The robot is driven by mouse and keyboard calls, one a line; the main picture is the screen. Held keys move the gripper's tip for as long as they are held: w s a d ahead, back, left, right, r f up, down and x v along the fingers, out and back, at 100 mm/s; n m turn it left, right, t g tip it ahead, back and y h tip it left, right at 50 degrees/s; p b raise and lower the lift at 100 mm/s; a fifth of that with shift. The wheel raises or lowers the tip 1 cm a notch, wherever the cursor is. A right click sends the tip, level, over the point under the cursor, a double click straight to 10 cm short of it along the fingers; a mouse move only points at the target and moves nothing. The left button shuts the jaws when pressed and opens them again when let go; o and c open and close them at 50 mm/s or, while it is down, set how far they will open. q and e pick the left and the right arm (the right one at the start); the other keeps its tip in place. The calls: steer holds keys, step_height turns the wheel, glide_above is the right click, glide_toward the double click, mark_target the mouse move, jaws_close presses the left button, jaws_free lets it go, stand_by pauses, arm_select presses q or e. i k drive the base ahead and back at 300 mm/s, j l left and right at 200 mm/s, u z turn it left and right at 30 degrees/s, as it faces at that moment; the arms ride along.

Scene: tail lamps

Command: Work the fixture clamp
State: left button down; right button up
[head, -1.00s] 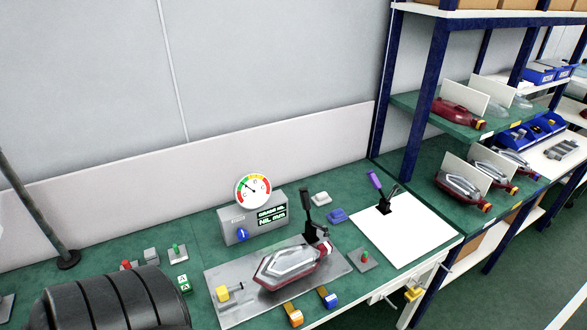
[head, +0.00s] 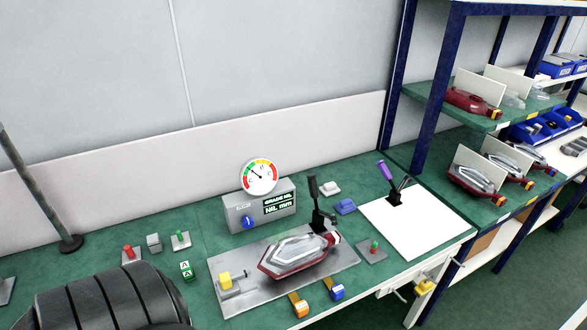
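The fixture clamp (head: 321,208) with its black upright lever stands at the right rear of a grey metal fixture plate (head: 238,304) on the green bench. A tail lamp (head: 300,253) with a clear lens and dark red rim lies on the plate, its right end close to the clamp's foot. I cannot tell whether the clamp touches the lamp. Neither of my grippers is in view; a black ribbed arm part of mine fills the lower left.
A gauge box (head: 259,205) with a dial stands behind the plate. An orange block (head: 299,305) and a blue block (head: 334,290) sit at its front edge. The white board (head: 425,228) has free room. A shelf rack (head: 428,95) with more lamps stands at the right.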

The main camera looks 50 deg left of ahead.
mark_target(313, 183)
steer(key=i+l+u, duration=0.15)
steer(key=u, duration=1.1)
